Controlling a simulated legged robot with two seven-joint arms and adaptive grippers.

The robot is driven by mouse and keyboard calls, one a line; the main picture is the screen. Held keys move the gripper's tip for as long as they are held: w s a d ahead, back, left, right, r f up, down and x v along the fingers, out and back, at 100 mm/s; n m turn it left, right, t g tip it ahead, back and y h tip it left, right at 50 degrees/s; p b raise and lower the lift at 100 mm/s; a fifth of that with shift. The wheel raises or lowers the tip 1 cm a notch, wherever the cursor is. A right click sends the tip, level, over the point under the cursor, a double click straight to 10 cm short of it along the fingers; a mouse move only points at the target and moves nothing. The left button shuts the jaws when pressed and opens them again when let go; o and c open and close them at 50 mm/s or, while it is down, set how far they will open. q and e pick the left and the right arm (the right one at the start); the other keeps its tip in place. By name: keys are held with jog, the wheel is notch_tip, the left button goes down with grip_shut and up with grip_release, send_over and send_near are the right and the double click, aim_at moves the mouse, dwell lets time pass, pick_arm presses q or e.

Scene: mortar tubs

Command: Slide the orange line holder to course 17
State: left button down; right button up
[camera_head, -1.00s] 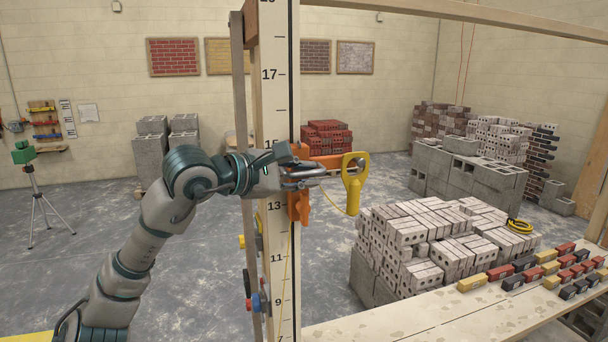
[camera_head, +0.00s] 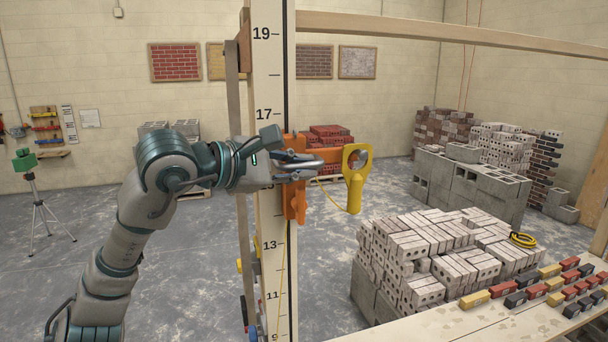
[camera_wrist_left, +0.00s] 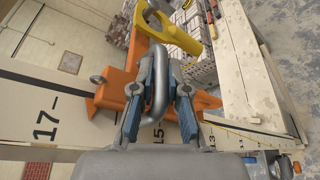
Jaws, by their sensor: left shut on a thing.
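The orange line holder (camera_head: 301,207) sits on a tall numbered wooden pole (camera_head: 270,75). Its top edge is a little below the 17 mark, and its body covers the area around 15. In the left wrist view the holder (camera_wrist_left: 118,88) lies between the 17 mark and the 15 mark. My left gripper (camera_head: 308,167) is shut on the holder's grey metal handle (camera_wrist_left: 160,88). A yellow piece (camera_head: 355,192) with a ring hangs at the end of the holder's orange arm, with a thin yellow line. My right gripper is out of view.
A horizontal wooden rail (camera_head: 400,27) runs right from the pole's upper part. Stacked pale bricks (camera_head: 435,250) and a plank with small coloured blocks (camera_head: 480,312) stand at the lower right. The pole above the holder looks clear.

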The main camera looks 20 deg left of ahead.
aim_at(296, 145)
pick_arm(q)
notch_tip(296, 145, up, 3)
jog(key=shift+f+p, duration=0.1)
jog(key=shift+p, duration=0.75)
jog(key=shift+r+p, duration=0.4)
jog(key=shift+r, duration=0.15)
jog(key=c, duration=1.2)
grip_release()
jog(key=shift+f, duration=0.1)
jog(key=shift+s+a, duration=0.15)
jog(key=shift+s, duration=0.1)
jog(key=v, duration=1.1)
jog(key=shift+a, duration=0.25)
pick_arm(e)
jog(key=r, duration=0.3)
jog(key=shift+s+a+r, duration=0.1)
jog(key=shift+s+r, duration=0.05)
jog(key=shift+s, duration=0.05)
pick_arm(q)
jog(key=shift+s+d, duration=0.1)
jog(key=shift+d, duration=0.05)
